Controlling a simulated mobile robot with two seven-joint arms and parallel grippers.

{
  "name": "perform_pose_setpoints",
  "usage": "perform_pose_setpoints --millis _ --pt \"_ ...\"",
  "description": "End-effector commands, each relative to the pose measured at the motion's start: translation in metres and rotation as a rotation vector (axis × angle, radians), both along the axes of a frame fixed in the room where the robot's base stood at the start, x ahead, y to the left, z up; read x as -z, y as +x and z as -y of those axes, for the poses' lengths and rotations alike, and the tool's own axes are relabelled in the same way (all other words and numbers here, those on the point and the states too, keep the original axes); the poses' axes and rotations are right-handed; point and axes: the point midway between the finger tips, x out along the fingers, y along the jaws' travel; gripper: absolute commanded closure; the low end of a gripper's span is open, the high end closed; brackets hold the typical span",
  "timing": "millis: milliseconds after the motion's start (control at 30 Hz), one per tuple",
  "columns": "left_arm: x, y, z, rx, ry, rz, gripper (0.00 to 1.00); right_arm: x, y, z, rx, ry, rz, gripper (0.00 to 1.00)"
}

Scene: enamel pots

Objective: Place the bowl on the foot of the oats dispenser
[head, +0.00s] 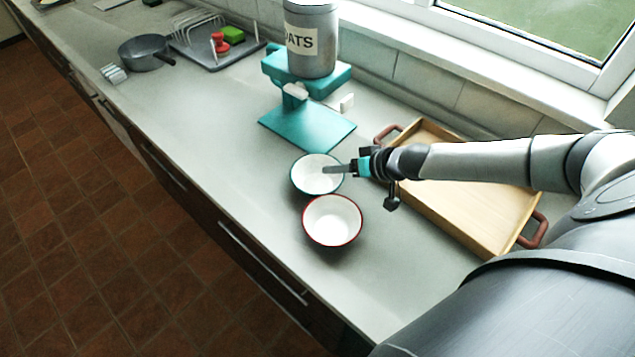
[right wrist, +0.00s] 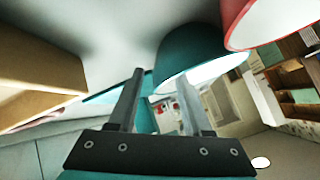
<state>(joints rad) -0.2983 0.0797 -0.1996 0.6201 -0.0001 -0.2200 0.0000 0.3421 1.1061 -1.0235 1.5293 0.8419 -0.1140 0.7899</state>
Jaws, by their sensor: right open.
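A white bowl with a dark green rim (head: 312,176) stands on the counter, in front of the oats dispenser (head: 313,45). The dispenser's flat teal foot (head: 310,127) is bare. A white bowl with a red rim (head: 332,222) stands close beside the green-rimmed one. My right gripper (head: 335,169) is open at the right side of the green-rimmed bowl. In the right wrist view, the bowl's teal outside (right wrist: 185,55) shows at and beyond the fingertips; I cannot tell whether its wall is between them. My left gripper is out of view.
A wooden tray (head: 480,222) with red-brown handles lies under my right forearm. A grey pan (head: 146,52) and a dish rack (head: 215,50) stand farther left. The counter front left of the bowls is clear.

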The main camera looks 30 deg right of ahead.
Motion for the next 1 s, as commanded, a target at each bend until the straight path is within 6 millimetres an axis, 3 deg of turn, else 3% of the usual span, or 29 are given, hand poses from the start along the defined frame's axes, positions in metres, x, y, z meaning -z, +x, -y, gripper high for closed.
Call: perform_pose_setpoints --millis 200,500,933,1000 --pt "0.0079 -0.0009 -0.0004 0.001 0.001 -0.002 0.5 0.0128 0.013 -0.0057 0.0 0.0 0.001 0.5" --pt "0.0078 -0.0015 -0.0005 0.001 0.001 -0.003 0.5 0.0137 0.0141 -0.0065 -0.001 -0.001 -0.001 0.5" --pt "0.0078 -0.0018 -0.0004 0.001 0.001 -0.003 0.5 0.0137 0.0139 -0.0063 0.0 0.0 -0.001 0.98" --pt "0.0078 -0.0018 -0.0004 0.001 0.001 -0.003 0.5 0.0138 0.0139 -0.0062 0.0 0.0 -0.001 1.0"
